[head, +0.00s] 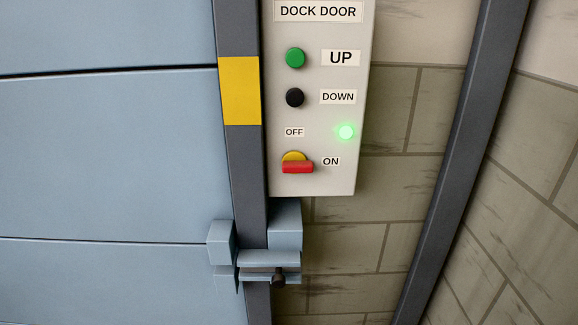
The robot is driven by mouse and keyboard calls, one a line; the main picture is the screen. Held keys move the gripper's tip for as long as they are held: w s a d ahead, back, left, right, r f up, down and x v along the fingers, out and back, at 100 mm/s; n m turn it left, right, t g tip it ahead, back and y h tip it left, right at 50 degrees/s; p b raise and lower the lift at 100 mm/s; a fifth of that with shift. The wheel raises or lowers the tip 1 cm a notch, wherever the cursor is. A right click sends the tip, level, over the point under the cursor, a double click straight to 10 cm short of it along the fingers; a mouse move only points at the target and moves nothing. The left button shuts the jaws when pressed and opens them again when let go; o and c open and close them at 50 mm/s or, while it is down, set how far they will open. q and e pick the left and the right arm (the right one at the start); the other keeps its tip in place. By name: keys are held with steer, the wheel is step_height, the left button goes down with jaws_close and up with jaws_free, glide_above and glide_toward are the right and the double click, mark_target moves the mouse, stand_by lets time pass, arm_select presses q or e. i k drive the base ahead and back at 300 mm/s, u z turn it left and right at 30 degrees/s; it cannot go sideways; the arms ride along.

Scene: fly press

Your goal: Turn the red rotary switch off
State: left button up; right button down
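The red rotary switch (297,167) sits low on the light grey control panel (335,182) in the head view, on a yellow round base (295,157). Its red handle lies horizontally, with its right end towards the ON label (330,161). The OFF label (294,132) is directly above the switch. A green lamp (346,132) glows to the right of the OFF label. Neither of my grippers shows in this view, and nothing touches the switch.
A green UP button (295,58) and a black DOWN button (295,97) sit above the switch. A blue-grey latch-like bracket (284,265) juts out below the panel. A blue door (110,150) is at left; dark posts (460,150) and a block wall (415,110) are at right.

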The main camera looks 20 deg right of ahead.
mark_target(294, 161)
steer(key=u, duration=1)
steer(key=i, duration=0.7)
steer(key=z, duration=2.15)
